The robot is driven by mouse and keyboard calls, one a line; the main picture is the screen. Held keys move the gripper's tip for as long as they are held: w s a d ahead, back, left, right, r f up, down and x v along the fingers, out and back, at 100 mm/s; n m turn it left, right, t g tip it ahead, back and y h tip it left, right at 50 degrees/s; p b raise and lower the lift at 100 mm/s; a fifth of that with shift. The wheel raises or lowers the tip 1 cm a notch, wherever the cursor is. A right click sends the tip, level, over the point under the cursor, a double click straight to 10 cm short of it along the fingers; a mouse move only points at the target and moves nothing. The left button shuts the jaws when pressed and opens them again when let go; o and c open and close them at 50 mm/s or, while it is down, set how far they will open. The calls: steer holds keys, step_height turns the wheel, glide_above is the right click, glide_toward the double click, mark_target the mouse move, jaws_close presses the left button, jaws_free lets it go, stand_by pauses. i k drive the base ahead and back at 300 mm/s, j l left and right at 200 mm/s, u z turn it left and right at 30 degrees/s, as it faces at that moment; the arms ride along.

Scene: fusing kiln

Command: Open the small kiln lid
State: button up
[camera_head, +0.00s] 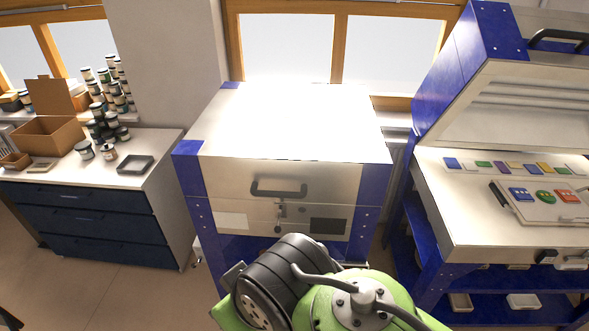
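The small kiln (230,196) stands in the middle of the view, a silver box with blue corners. Its lid (300,120) is down and looks shut. A dark handle (279,188) sits on the lid's front face, with a small latch (281,208) just below it at the seam. My green and black arm is in front of the kiln's lower part. My gripper's fingers cannot be made out, and nothing of mine is seen touching the handle.
A larger kiln (480,200) with its lid raised stands at the right, with coloured glass pieces on its bed. At the left, a dark blue drawer cabinet (85,220) holds jars (110,95) and a cardboard box (50,137). Windows are behind.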

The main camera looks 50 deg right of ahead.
mark_target(279, 142)
steer(key=z, duration=1.25)
